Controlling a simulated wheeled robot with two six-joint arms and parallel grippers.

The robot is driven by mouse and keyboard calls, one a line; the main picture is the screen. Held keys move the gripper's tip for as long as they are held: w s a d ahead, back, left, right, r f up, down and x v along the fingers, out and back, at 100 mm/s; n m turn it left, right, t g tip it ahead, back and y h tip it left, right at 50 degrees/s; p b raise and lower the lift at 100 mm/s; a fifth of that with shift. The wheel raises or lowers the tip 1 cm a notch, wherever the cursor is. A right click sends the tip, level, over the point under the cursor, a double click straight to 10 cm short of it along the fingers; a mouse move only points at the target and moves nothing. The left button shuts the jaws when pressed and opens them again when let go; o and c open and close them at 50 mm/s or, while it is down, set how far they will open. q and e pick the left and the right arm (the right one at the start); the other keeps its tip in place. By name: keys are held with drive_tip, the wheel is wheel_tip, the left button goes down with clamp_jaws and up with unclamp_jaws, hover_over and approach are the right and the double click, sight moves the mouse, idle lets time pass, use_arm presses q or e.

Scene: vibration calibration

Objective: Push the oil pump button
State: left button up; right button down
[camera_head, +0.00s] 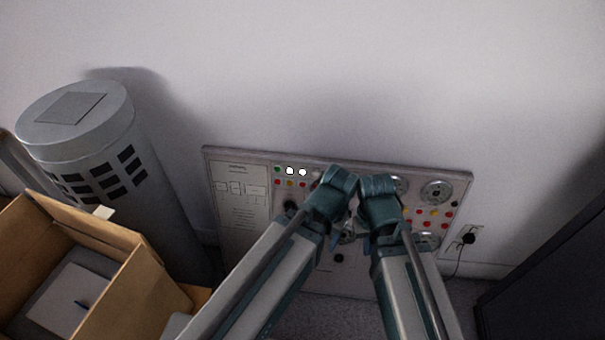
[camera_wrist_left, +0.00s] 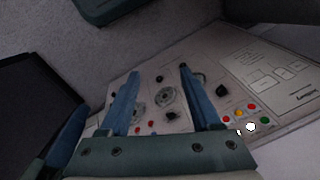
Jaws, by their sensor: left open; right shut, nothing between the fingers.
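The control panel (camera_head: 240,235) leans low against the wall, with gauges, knobs and small coloured buttons. A button group (camera_head: 290,176) with green, red, yellow and lit white spots is at its upper left; it also shows in the left wrist view (camera_wrist_left: 247,117). Another group of red and yellow buttons (camera_head: 432,218) is at the right. I cannot read which one is the oil pump button. My right gripper (camera_head: 364,243) is shut and empty in front of the panel's middle. My left gripper (camera_wrist_left: 159,69) is open and empty, facing the panel; its fingers are mostly hidden in the head view.
A grey cylinder (camera_head: 75,125) with dark slots and an open cardboard box (camera_head: 110,290) stand at the left. A wall socket with a black plug (camera_head: 468,238) is right of the panel. A dark cabinet (camera_head: 550,270) stands at the far right.

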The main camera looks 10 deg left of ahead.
use_arm(q)
clamp_jaws()
idle(1.5)
